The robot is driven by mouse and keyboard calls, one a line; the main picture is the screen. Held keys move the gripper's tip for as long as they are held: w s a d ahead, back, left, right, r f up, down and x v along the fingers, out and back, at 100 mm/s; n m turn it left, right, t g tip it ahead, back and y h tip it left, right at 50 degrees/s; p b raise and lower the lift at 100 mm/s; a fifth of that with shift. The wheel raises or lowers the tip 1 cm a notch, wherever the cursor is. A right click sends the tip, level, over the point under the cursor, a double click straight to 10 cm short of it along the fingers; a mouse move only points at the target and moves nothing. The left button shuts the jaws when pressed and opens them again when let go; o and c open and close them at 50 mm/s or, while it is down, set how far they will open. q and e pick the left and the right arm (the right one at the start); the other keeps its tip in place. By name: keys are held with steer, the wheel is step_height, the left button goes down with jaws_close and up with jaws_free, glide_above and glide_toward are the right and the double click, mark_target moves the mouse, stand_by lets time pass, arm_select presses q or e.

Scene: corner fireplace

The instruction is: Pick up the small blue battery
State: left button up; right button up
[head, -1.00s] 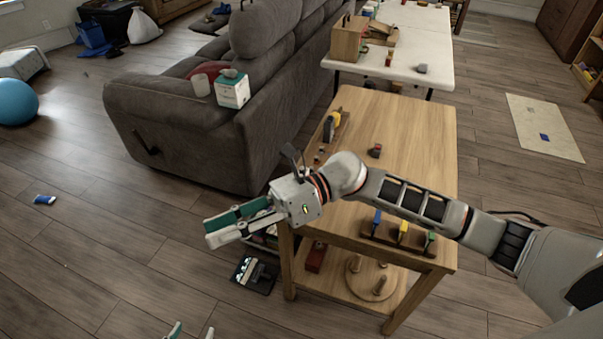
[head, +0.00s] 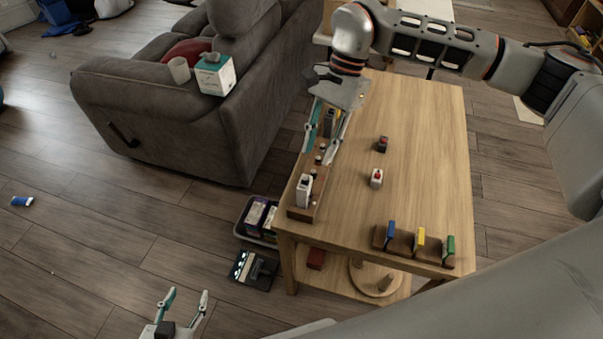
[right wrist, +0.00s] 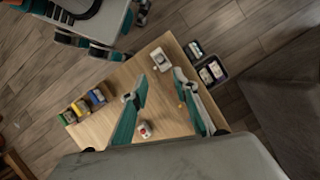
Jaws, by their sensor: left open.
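A small blue block-like piece (head: 391,230), which may be the blue battery, stands upright in a dark wooden rack (head: 406,243) at the table's near right. It also shows in the right wrist view (right wrist: 97,97). Yellow (head: 419,240) and green (head: 447,246) pieces stand beside it. My right gripper (head: 318,154) is open over the table's left edge, well away from the rack. Its spread fingers (right wrist: 159,76) show in the right wrist view, with nothing between them that I can see held. My left gripper (head: 187,294) is open and empty, low over the floor.
A wooden holder (head: 308,212) with a white device (head: 303,190) lies along the table's left edge. Two small red-topped items (head: 377,178) (head: 383,144) stand mid-table (head: 430,130). A blue-and-white item (head: 22,201) lies on the floor. A sofa (head: 215,130) stands behind left.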

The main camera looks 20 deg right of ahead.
mark_target(305, 177)
steer(key=a+f, duration=0.1)
steer(key=s+a+f, duration=0.1)
steer(key=f, duration=0.1)
steer(key=a+f, duration=0.1)
steer(key=f, duration=0.1)
steer(key=shift+s+a, duration=0.2)
steer(key=shift+s, duration=0.2)
arm_select(q)
steer(key=shift+s+r+p, duration=0.2)
steer(key=shift+p, duration=0.1)
arm_select(e)
steer(key=shift+f, duration=0.35)
steer(key=shift+a, duration=0.1)
jaws_close()
arm_select(q)
steer(key=shift+s+f, duration=0.15)
